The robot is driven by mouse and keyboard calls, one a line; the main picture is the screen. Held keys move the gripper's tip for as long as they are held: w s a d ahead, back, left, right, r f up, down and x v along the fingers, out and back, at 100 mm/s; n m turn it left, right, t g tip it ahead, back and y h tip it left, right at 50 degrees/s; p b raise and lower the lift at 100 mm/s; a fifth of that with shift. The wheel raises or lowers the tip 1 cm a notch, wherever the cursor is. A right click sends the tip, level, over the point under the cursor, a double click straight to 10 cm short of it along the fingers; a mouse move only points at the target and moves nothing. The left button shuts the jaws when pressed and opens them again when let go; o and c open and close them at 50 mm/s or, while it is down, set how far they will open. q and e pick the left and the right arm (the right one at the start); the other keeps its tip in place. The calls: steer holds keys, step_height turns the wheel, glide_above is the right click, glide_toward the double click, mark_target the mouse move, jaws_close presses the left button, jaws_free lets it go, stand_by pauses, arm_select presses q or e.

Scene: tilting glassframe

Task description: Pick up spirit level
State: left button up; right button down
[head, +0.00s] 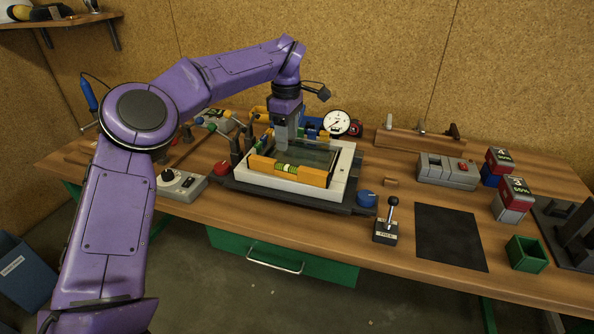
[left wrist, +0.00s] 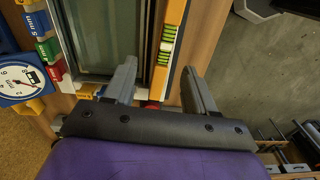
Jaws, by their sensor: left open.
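The spirit level (head: 289,170) is a yellow-orange bar with green vials. It lies along the front side of the white frame (head: 341,180), which holds a dark glass pane. In the left wrist view the spirit level (left wrist: 168,46) runs lengthwise between the lines of my two fingers. My left gripper (head: 288,146) points down over the frame, behind the level in the head view. Its fingers (left wrist: 158,70) are apart with nothing held between them. I cannot tell the height of the fingertips above the level. My right gripper is not in view.
A dial gauge (head: 336,122) and coloured blocks stand behind the frame. A red knob (head: 221,168) and a blue knob (head: 366,198) flank it. A small lever box (head: 387,225) stands to the right, near a flat black mat (head: 450,237). Clamps crowd the frame's left side.

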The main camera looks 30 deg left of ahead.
mark_target(289, 167)
arm_select(q)
steer(key=f, duration=0.1)
steer(key=s+f, duration=0.1)
steer(key=f, duration=0.1)
steer(key=shift+d+f, duration=0.1)
steer(key=shift+f, duration=0.2)
steer(key=f, duration=0.5)
steer(key=shift+w+d+f+p, duration=0.1)
steer(key=shift+w+d+p, duration=0.05)
steer(key=shift+d+p, duration=0.25)
steer(key=shift+f, duration=0.45)
jaws_close()
